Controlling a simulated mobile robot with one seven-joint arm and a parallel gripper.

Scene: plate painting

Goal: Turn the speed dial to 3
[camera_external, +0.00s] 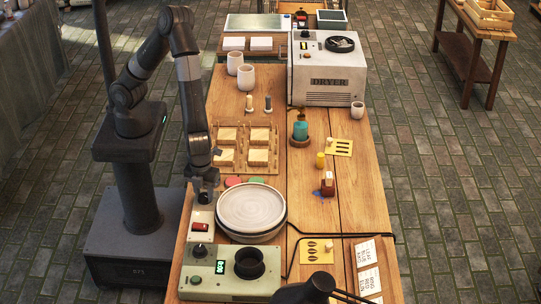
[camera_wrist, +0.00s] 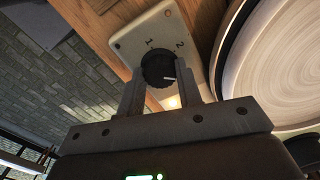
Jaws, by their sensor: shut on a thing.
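The black speed dial (camera_wrist: 158,66) sits on a pale control panel (camera_wrist: 125,45) in the wrist view. The numerals 1 and 2 show beside it; I cannot make out a 3. The dial's white mark points right in that view, below the 2. My gripper (camera_wrist: 167,80) is shut on the dial, one finger on each side. In the external view my gripper (camera_external: 207,194) is low over the back end of the panel (camera_external: 201,216) and hides the dial.
A round wheel (camera_external: 250,207) stands close to the right of the panel. A red switch (camera_external: 200,227) is on the panel's front part. A green box (camera_external: 200,260) with a lit display is in front. Wooden blocks (camera_external: 225,155) on a board lie behind.

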